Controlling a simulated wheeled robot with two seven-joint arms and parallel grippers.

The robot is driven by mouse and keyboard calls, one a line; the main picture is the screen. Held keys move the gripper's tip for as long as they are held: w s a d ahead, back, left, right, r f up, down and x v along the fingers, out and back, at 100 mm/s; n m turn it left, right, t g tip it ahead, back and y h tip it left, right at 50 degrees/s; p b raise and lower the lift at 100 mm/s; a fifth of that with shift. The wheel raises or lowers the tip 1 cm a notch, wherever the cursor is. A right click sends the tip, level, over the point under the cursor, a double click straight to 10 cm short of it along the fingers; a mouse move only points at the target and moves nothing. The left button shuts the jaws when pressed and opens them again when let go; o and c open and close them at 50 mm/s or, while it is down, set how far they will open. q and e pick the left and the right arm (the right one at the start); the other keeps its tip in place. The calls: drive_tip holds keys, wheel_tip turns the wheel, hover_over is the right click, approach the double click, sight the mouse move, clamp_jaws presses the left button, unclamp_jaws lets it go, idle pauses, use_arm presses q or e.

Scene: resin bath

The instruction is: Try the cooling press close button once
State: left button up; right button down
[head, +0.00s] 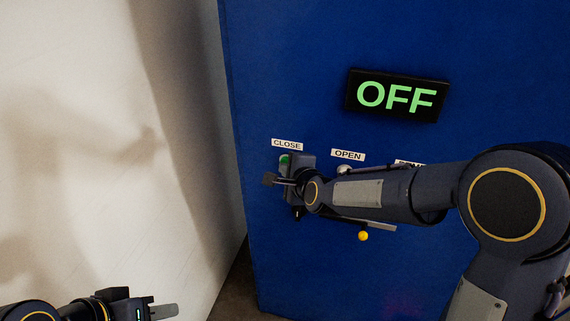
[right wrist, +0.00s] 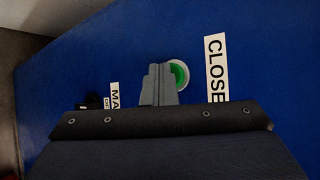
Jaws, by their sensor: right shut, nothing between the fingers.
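The close button (head: 284,160) is green and sits under a CLOSE label (head: 287,144) on a blue panel. In the right wrist view the close button (right wrist: 180,74) has a pale ring, and its left part is hidden behind my fingers. My right gripper (head: 284,178) is in front of the panel at the button; its fingers (right wrist: 158,84) are shut and empty. I cannot tell whether the fingertips touch the button. A display (head: 397,95) reads OFF in green letters. My left gripper (head: 160,311) is low at the left, away from the panel; its opening is unclear.
An OPEN label (head: 348,155) is right of CLOSE, with a pale button (head: 344,169) below it. Another label (head: 410,163) is partly hidden by my right arm. A yellow knob (head: 363,236) shows below the arm. A pale wall (head: 100,130) stands at the left.

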drive_tip(key=shift+s+a, duration=0.2)
drive_tip(key=shift+s, duration=0.55)
drive_tip(key=shift+s+a+p, duration=0.15)
drive_tip(key=shift+s+a, duration=0.1)
drive_tip(key=shift+s, duration=0.55)
drive_tip(key=shift+s+a+p, duration=0.2)
drive_tip(key=shift+s+a, duration=0.05)
drive_tip(key=shift+s, duration=0.55)
drive_tip(key=shift+s+a+p, duration=0.15)
drive_tip(key=shift+s+a, duration=0.1)
drive_tip(key=shift+s, duration=0.55)
drive_tip(key=s+d+r+n+g, duration=0.35)
drive_tip(key=s+d+n, duration=0.75)
drive_tip(key=s+d, duration=0.65)
drive_tip(key=s+d+f+n+g, duration=0.1)
drive_tip(key=s+n, duration=0.1)
drive_tip(key=s, duration=0.3)
drive_tip(key=s+d+f+n+g+h, duration=0.1)
drive_tip(key=s+f+n+g, duration=0.1)
drive_tip(key=s, duration=0.3)
drive_tip(key=shift+d+f+n, duration=0.15)
drive_tip(key=shift+d+n, duration=0.15)
drive_tip(key=shift+d, duration=0.05)
drive_tip(key=shift+s+d, duration=0.1)
drive_tip(key=shift+s, duration=0.1)
